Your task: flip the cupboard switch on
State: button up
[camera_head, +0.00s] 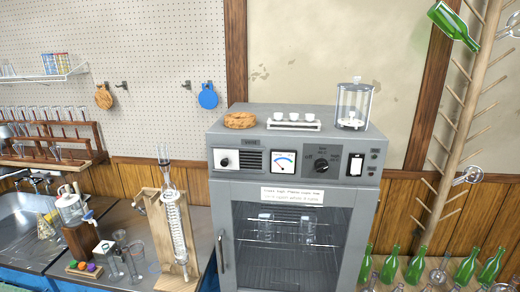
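The cupboard (292,190) is a grey metal cabinet with a glass door, standing right of centre. Its switch (355,164) looks like a white rocker in a dark surround, at the right of the front control panel. It is too small to tell which way it is tipped. A dark knob (321,165) and a blue-white dial gauge (284,161) sit to its left. Another small knob (225,161) is at the panel's left end. The door looks shut, with glassware behind it. My gripper is not in view.
A glass condenser on a wooden stand (178,225) is close to the cupboard's left side. A wooden drying rack with green bottles (455,25) rises at the right. A cork ring (240,120), a white cup rack (293,125) and a glass jar (354,105) stand on top.

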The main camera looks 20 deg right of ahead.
aim_at(356, 164)
jog(key=z, duration=1.35)
